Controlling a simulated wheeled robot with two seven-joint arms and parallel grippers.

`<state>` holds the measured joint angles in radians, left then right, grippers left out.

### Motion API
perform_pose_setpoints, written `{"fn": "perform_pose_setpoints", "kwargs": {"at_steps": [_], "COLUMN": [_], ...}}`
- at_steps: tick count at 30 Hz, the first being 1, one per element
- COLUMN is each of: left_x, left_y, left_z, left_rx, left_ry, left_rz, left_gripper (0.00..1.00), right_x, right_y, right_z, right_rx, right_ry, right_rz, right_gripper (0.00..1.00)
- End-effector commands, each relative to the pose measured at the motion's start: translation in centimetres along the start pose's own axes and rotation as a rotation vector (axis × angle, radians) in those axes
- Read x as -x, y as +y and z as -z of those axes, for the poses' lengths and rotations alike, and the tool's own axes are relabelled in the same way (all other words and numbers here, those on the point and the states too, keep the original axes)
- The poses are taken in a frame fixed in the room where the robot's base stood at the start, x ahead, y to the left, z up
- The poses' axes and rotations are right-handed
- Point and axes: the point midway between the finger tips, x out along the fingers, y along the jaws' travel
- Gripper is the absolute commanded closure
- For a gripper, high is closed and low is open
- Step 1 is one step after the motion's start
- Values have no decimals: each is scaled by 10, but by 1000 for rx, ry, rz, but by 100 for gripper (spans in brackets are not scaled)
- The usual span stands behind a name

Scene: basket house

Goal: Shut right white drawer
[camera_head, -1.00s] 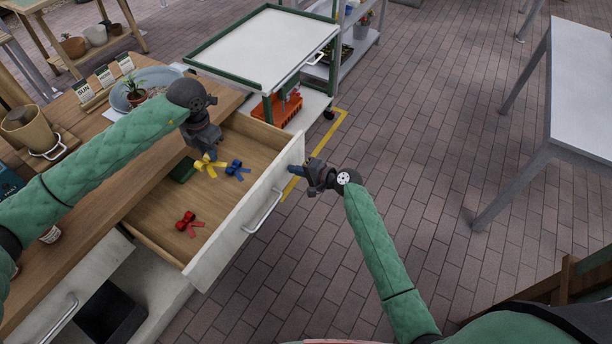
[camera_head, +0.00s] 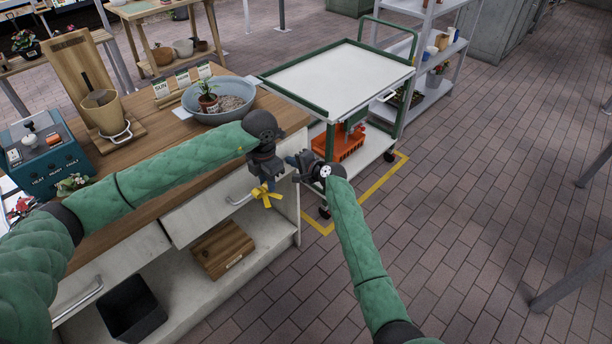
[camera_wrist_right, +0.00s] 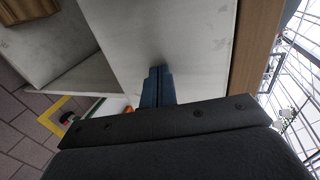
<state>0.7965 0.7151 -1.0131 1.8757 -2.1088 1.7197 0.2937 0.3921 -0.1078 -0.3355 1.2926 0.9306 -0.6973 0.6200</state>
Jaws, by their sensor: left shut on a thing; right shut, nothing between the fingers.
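The right white drawer (camera_head: 207,212) sits under the wooden tabletop. Its front looks flush or nearly flush with the cabinet, and its inside is hidden. Its metal handle (camera_head: 238,199) is partly behind my left gripper. My left gripper (camera_head: 265,184) is shut on a yellow bow (camera_head: 268,197), held in front of the drawer's right part. My right gripper (camera_head: 293,161) is shut and empty at the drawer's right end. In the right wrist view its closed fingers (camera_wrist_right: 157,86) point at the white front (camera_wrist_right: 190,40), touching or very close.
A green-framed trolley (camera_head: 345,80) stands just right of the cabinet. The left drawer's handle (camera_head: 78,298) is at lower left. A wooden crate (camera_head: 222,249) and a black bin (camera_head: 130,308) sit on the lower shelf.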

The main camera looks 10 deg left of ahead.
Motion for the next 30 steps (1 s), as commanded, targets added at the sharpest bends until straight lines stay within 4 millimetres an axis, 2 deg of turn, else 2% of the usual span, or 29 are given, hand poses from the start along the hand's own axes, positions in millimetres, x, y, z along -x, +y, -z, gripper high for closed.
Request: {"fn": "perform_pose_setpoints", "kwargs": {"at_steps": [3, 10, 30], "left_x": [-9, -14, -12], "left_y": [0, 0, 0], "left_z": [0, 0, 0], "left_rx": [0, 0, 0], "left_ry": [0, 0, 0], "left_rz": [0, 0, 0], "left_gripper": [99, 99, 99], "right_x": [-17, -32, -32], "right_y": [-4, -10, -15], "right_z": [0, 0, 0], "right_rx": [0, -1, 1], "right_ry": [0, 1, 2], "right_rz": [1, 0, 6], "right_gripper": [100, 100, 100]}}
